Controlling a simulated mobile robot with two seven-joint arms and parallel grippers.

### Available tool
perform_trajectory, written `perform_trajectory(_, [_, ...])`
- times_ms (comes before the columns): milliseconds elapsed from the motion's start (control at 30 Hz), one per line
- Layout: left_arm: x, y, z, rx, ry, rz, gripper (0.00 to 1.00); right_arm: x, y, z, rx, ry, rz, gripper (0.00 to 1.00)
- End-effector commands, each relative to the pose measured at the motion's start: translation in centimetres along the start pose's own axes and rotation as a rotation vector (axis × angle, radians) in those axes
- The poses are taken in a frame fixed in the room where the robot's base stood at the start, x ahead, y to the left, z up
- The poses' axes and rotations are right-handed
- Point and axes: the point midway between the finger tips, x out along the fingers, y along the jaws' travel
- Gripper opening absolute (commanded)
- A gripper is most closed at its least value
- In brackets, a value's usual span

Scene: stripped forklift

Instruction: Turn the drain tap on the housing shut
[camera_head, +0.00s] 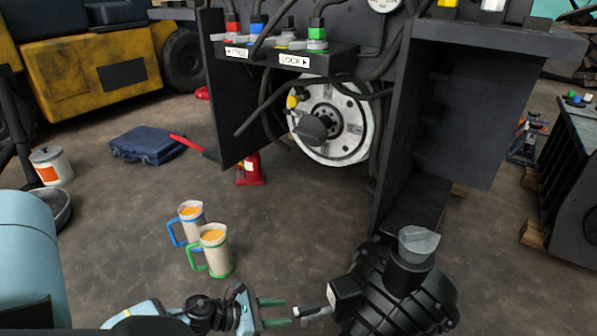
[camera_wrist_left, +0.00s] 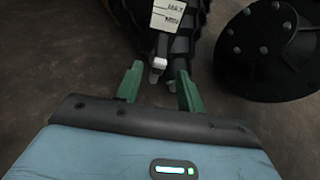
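The dark ribbed housing (camera_head: 420,300) lies low on the right of the head view, with a translucent cap on its upright neck. A small pale metal tap (camera_head: 313,311) sticks out from its left side, below a block with a white plate. My left gripper (camera_head: 286,312) is open, its two green fingers pointing right at the tap. In the left wrist view the metal tap end (camera_wrist_left: 158,65) lies between the lines of the fingers, near the fingertips (camera_wrist_left: 158,80). I cannot tell whether they touch. The fingers hold nothing. My right gripper is out of view.
Two jugs with amber contents (camera_head: 214,252) stand on the floor left of the housing. The stripped forklift frame (camera_head: 405,120) rises behind it. A red jack (camera_head: 249,171) and blue case (camera_head: 147,144) stand farther back. The floor left of my gripper is partly clear.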

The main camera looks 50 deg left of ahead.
Motion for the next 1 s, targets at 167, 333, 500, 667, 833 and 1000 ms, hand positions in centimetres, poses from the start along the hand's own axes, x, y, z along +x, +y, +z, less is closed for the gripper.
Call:
perform_trajectory(167, [3.0, 0.1, 0.0, 0.000, -0.003, 0.000, 0.38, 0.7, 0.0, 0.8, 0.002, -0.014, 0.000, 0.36])
perform_trajectory(333, [4.9, 0.1, 0.0, -0.002, -0.001, 0.000, 0.38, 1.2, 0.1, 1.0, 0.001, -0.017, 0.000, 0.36])
perform_trajectory(500, [5.8, 0.0, 0.0, -0.002, -0.001, 0.000, 0.38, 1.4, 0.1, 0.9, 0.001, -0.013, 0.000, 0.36])
perform_trajectory(667, [5.8, 0.0, 0.0, -0.002, 0.000, 0.000, 0.38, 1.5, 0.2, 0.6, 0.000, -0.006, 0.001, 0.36])
perform_trajectory(833, [5.8, 0.0, 0.0, -0.003, 0.000, 0.000, 0.29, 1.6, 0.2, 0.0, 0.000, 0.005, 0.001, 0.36])
perform_trajectory(1000, [5.8, 0.0, 0.0, -0.003, 0.000, 0.000, 0.07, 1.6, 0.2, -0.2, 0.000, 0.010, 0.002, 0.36])
